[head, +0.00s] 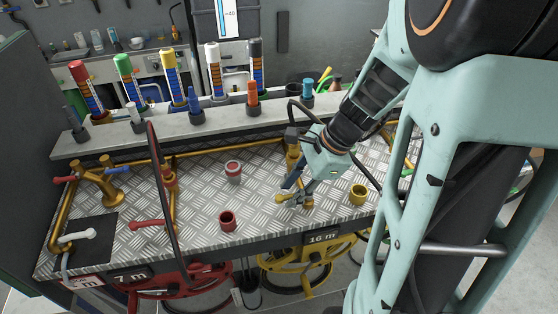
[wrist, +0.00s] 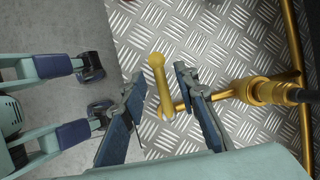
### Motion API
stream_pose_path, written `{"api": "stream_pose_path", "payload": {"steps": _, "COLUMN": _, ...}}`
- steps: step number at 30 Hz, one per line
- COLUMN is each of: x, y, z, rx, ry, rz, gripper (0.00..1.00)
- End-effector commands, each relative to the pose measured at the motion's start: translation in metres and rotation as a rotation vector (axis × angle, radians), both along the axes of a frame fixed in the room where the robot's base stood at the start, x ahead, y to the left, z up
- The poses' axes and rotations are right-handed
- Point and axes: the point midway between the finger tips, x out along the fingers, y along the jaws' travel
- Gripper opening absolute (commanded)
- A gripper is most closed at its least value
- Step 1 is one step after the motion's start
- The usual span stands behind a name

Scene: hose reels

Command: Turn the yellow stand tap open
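The yellow stand tap (head: 292,158) rises from the metal tread plate near the middle, partly hidden behind my gripper. Its yellow lever (wrist: 158,80) lies between my two fingers in the wrist view, with a gap on both sides. The tap's brass body (wrist: 258,91) and pipe show to the right of the fingers there. My gripper (wrist: 160,88) is open around the lever and holds nothing. In the head view, my gripper (head: 296,193) reaches down at the lever just above the plate, and the fingertips partly cover it.
A red-levered stand tap (head: 169,180) and a dark hose arch stand to the left. Red cups (head: 227,220) and a yellow cup (head: 357,194) sit on the plate. A yellow hose reel (head: 300,262) hangs below the front edge.

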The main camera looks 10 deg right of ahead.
Motion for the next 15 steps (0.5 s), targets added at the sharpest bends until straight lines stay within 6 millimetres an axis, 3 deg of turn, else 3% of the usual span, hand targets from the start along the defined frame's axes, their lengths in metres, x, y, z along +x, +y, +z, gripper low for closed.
{"api": "stream_pose_path", "payload": {"steps": 10, "x": 0.0005, "y": 0.0016, "z": -0.0035, "rx": 0.0, "ry": 0.001, "rz": 0.0, "gripper": 0.27}}
{"api": "stream_pose_path", "payload": {"steps": 15, "x": 0.0005, "y": 0.0015, "z": -0.0034, "rx": 0.0, "ry": 0.001, "rz": 0.0, "gripper": 0.08}}
